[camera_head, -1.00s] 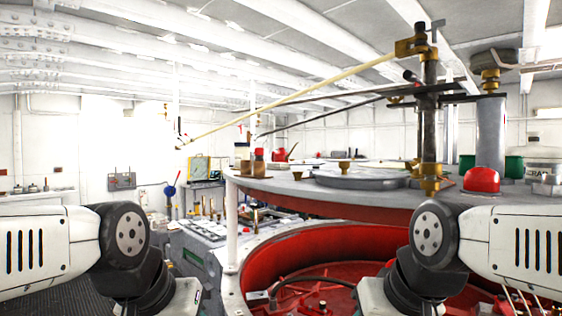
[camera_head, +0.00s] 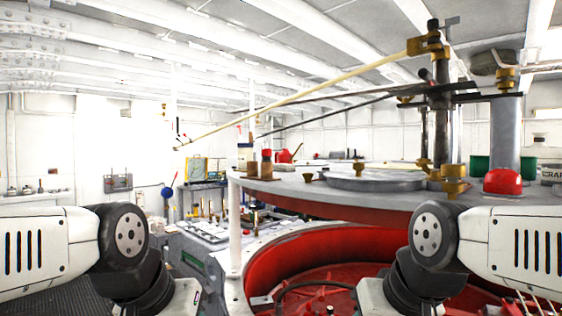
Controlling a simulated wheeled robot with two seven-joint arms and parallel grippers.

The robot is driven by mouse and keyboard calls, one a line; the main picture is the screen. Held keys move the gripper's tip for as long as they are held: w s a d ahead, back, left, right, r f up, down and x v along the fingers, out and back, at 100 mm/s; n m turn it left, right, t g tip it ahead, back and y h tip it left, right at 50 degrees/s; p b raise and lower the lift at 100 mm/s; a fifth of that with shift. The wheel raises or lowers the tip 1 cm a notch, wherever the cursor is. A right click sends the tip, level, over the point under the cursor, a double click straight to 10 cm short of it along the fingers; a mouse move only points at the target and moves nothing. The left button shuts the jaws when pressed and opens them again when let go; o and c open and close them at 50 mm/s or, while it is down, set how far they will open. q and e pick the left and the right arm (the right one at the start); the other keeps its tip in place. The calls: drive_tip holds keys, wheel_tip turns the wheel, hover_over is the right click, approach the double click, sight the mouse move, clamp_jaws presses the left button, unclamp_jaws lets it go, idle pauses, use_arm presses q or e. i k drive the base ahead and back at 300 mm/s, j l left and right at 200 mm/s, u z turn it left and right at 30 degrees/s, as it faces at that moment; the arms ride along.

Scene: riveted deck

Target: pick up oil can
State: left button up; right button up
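A small red can with a thin slanted spout (camera_head: 284,156), which looks like the oil can, shows in the head view at the far side of the round grey machine top (camera_head: 330,187). It is small in the view, and I cannot tell whether it stands on that top or on something behind it. A brown bottle with a red cap (camera_head: 266,163) stands in front of it to the left. Both my arms are bent at the lower left and lower right. Neither gripper is in view.
The machine's red-lined open pit (camera_head: 330,265) lies ahead below the top. A white post (camera_head: 235,225) holds up the top's left edge. A workbench with tools (camera_head: 200,232) is at the left. A red dome (camera_head: 502,181) sits at the right. Dark floor (camera_head: 55,300) shows at lower left.

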sight(285, 156)
drive_tip(key=i+j, duration=0.2)
drive_tip(key=j, duration=0.15)
drive_tip(key=i+j+z, duration=0.1)
drive_tip(key=j, duration=0.25)
drive_tip(key=i+j, duration=0.25)
drive_tip(key=j, duration=0.15)
drive_tip(key=i+j+z, duration=0.1)
drive_tip(key=j, duration=0.25)
drive_tip(key=i+j, duration=0.25)
drive_tip(key=j, duration=0.15)
drive_tip(key=i+j, duration=0.2)
drive_tip(key=j, duration=0.2)
drive_tip(key=z, duration=0.05)
